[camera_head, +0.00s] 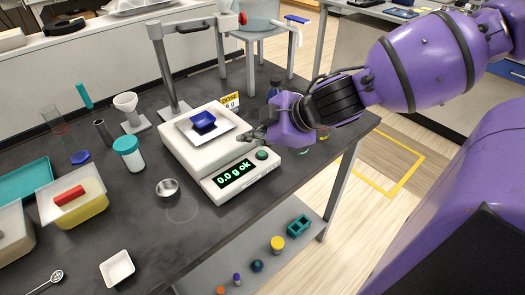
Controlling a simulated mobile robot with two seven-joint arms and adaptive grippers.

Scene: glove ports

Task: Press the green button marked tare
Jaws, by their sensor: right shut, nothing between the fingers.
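My right gripper (246,137) is shut and empty, just above and behind the green button, close to the pan's right edge. I cannot see contact with the button. My left gripper is not in view.
A yellow label (230,101) stands behind the balance. A teal-capped jar (129,153), a small metal cup (167,188) and a white dish (117,268) are to its left and front. A metal stand (168,62) rises behind it. The bench in front is mostly clear.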

